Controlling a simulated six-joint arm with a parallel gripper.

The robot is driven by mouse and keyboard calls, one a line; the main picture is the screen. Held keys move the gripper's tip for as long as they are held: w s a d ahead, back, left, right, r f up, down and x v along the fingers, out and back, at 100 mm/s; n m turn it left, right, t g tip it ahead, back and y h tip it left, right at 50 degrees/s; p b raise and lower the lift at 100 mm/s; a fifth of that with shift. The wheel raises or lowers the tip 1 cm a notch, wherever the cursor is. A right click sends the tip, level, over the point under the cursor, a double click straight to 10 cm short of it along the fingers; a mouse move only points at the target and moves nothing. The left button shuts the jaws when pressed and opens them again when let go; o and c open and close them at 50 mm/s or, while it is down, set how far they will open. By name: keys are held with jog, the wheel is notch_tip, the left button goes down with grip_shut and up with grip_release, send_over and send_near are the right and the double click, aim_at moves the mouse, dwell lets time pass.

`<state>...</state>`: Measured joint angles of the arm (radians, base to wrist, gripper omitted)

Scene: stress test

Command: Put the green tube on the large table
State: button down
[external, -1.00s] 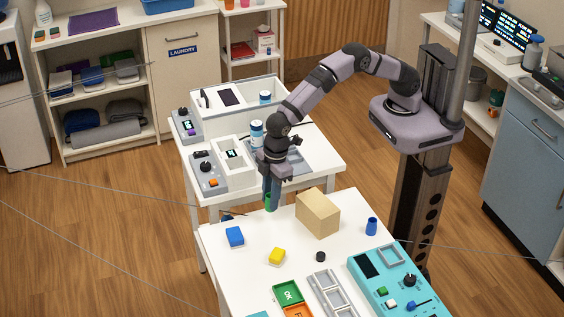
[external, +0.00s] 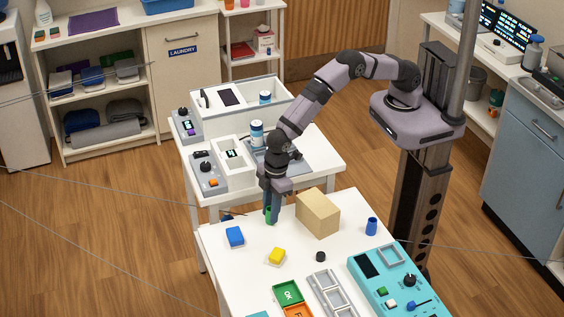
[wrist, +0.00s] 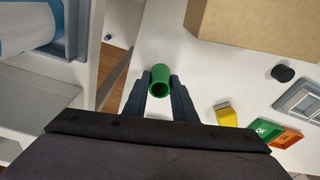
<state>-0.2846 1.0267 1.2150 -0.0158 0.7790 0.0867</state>
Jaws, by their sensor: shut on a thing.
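The green tube (wrist: 160,80) is between the two dark fingers of my gripper (wrist: 160,92) in the wrist view, with its open end facing the camera. In the external view the tube (external: 268,214) is partly hidden by the fingers of my gripper (external: 271,212). My gripper is shut on the tube at the far left part of the large white table (external: 225,272). The tube is low over the table top; I cannot tell whether its lower end touches it.
A tan box (external: 318,214) stands close to the right of my gripper. A blue block (external: 235,236), a yellow block (external: 277,256), a black cap (external: 320,257) and a blue cup (external: 371,226) lie around. A teal panel (external: 393,283) is at right. The smaller table (external: 318,157) is behind.

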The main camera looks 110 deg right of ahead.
jog(key=shift+f, duration=0.1)
jog(key=c, duration=1.5)
grip_release()
jog(key=shift+o, duration=0.2)
notch_tip(320, 180, up, 12)
jog(key=s+b, duration=0.1)
jog(key=b, duration=0.1)
jog(key=shift+s+d+b, duration=0.15)
jog(key=shift+s+b, duration=0.1)
jog(key=shift+b, duration=0.15)
